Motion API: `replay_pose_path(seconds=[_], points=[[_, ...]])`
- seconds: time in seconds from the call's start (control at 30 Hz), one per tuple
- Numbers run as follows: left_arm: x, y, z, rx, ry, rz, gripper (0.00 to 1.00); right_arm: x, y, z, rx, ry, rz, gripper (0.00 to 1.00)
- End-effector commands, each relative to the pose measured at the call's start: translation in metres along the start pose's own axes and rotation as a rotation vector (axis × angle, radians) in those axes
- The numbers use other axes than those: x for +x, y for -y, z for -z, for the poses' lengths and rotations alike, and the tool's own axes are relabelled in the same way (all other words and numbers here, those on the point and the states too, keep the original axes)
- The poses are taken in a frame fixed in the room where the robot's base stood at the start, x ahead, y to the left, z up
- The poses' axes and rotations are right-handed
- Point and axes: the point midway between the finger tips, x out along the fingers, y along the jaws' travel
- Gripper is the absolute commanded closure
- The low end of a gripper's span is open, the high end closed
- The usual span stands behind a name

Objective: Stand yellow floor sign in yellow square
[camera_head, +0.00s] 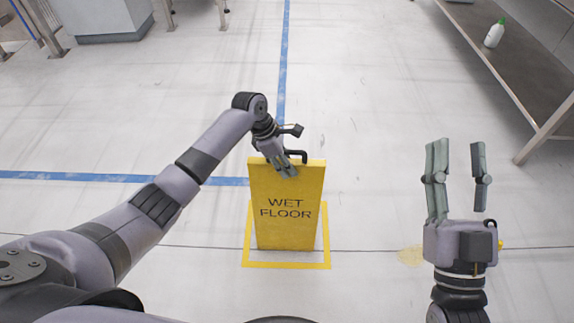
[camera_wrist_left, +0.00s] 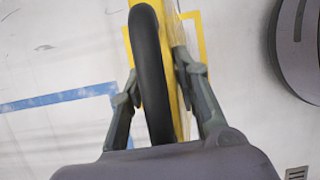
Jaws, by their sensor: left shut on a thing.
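The yellow floor sign (camera_head: 287,225), marked "WET FLOOR", stands upright with its lower edge inside the yellow square (camera_head: 285,266) outlined on the floor. Whether its base touches the floor I cannot tell. My left gripper (camera_head: 290,168) is shut on the sign at its top edge, by the black handle (camera_head: 297,154). In the left wrist view, the fingers sit on either side of the black handle (camera_wrist_left: 150,70) and the sign's yellow edge (camera_wrist_left: 178,90). Part of the square shows beyond it (camera_wrist_left: 205,45). My right gripper (camera_head: 458,178) is open and empty, right of the sign.
Blue lines (camera_head: 100,178) mark the pale floor. A yellowish stain (camera_head: 411,255) lies near my right gripper. A metal table (camera_head: 530,75) with a white, green-capped bottle (camera_head: 494,34) on it stands at the upper right. Floor around the square is clear.

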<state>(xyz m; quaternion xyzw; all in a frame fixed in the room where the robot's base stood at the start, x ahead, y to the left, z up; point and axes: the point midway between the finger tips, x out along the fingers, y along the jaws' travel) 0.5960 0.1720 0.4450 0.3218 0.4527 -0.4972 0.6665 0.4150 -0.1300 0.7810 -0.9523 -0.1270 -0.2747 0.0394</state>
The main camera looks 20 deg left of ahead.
Motion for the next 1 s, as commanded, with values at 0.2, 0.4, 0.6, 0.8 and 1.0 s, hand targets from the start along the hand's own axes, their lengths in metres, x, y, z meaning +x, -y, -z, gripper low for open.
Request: replay_pose_path(seconds=[0.2,0.4,0.6,0.8,1.0], points=[[-0.0009,-0.0011,-0.0011,0.001,0.003,-0.003,1.0,0.0003,0.0003,0.0028,0.001,-0.013,0.0,0.6],[-0.0004,-0.001,-0.001,0.001,0.004,-0.003,1.0,0.0006,0.0001,0.0005,0.0,0.001,0.0,0.6],[0.0015,0.0001,0.0005,0.0,0.0,0.0,0.58,0.0001,0.0001,-0.0002,0.0,0.002,0.0,0.6],[0.0014,0.0,0.0004,0.0,0.001,0.0,0.5,0.0001,0.0001,-0.0004,0.0,0.002,0.0,0.6],[0.0013,0.0,0.0004,0.0,0.001,0.0,0.5,-0.0001,0.0001,-0.0007,0.0,0.002,0.0,0.6]])
